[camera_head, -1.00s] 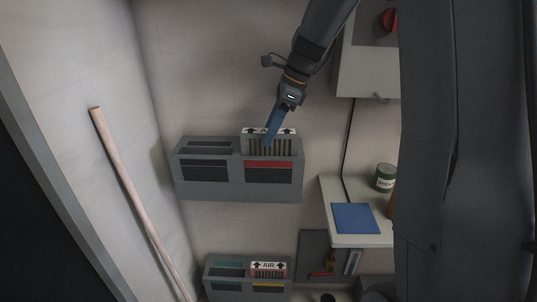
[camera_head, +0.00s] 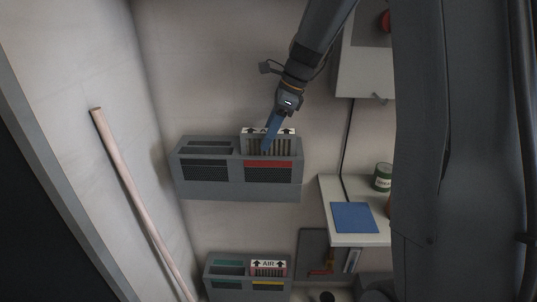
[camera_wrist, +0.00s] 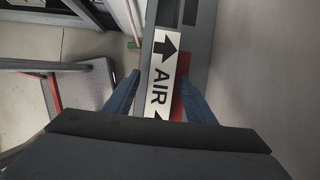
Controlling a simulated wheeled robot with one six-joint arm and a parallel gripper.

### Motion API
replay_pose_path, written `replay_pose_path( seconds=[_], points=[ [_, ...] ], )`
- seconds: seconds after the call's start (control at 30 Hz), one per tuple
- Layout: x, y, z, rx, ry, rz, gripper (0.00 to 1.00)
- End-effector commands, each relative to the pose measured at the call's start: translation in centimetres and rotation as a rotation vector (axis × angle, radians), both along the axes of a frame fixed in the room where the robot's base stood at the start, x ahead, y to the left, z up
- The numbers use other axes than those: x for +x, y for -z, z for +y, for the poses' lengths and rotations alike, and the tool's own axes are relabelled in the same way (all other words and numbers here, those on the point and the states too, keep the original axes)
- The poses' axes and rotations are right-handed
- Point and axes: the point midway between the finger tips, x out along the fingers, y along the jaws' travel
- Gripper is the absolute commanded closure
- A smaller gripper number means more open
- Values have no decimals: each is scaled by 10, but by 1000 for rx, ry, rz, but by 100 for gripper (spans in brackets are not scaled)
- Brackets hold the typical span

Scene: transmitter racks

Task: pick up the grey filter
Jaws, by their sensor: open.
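The grey filter (camera_head: 284,145) stands upright in the right-hand slot of the upper grey rack (camera_head: 235,191), its pleated face and white arrowed label above the rim. In the wrist view its white AIR label (camera_wrist: 160,92) lies between my two blue fingers. My gripper (camera_head: 266,148) is open at the filter's top, pointing down, and hides part of the label. In the wrist view my gripper (camera_wrist: 160,80) has one finger on each side of the label. I cannot tell whether the fingers touch the filter.
The rack's left slot (camera_head: 210,144) looks empty. A lower rack (camera_head: 235,291) holds another AIR-labelled filter (camera_head: 268,268) with a reddish frame. A shelf (camera_head: 374,240) at right bears a blue mat (camera_head: 354,217) and a green can (camera_head: 383,177). A pale pole (camera_head: 130,190) leans at left.

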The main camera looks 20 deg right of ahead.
Motion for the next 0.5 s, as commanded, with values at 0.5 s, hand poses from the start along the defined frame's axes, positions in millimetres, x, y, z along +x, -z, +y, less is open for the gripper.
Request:
replay_pose_path(
  seconds=[0.5],
  points=[
    [0,1,0,0,0,0,82]
  ],
)
